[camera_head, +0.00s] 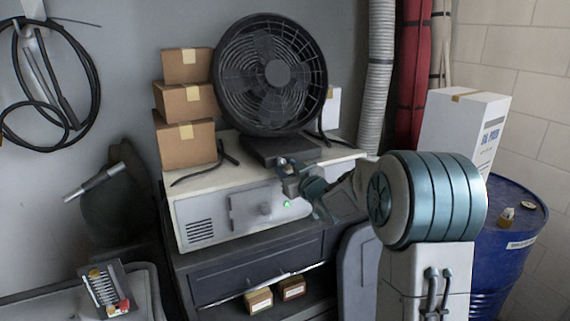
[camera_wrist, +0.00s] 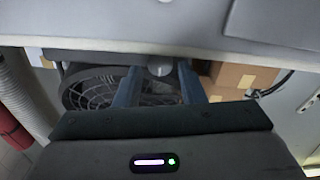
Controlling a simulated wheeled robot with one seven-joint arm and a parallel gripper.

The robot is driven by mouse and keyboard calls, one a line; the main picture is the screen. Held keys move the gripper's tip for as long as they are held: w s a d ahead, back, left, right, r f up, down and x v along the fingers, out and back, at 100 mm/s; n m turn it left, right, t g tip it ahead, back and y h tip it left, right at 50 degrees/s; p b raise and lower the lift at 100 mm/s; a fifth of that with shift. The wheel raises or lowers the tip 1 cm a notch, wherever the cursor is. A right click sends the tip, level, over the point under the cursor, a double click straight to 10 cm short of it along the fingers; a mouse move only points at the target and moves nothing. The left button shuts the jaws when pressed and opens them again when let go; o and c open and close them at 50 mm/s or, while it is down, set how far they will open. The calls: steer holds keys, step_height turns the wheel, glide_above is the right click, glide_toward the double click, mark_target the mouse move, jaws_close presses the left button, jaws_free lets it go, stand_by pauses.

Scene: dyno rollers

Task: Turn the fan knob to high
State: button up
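The black fan (camera_head: 270,75) stands on its dark base (camera_head: 282,150) on top of a white cabinet. A small pale round knob (camera_wrist: 160,68) shows at the front of the fan base in the wrist view, which looks upside down. My gripper (camera_head: 290,170) is at the front of the fan base. In the wrist view, my gripper's two bluish fingers (camera_wrist: 158,75) stand apart, one on each side of the knob. A gap shows between the knob and each finger. The knob's pointer and setting marks cannot be made out.
The white cabinet (camera_head: 210,215) has another round knob (camera_head: 265,209) and a green light (camera_head: 287,204) on its front. Cardboard boxes (camera_head: 187,143) are stacked left of the fan. A blue drum (camera_head: 510,245) stands at the right, and a grey hose (camera_head: 377,75) hangs behind.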

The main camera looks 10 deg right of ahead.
steer(key=shift+x, duration=1)
steer(key=c, duration=0.7)
steer(key=shift+m, duration=1.5)
steer(key=o, duration=0.7)
steer(key=shift+s, duration=0.1)
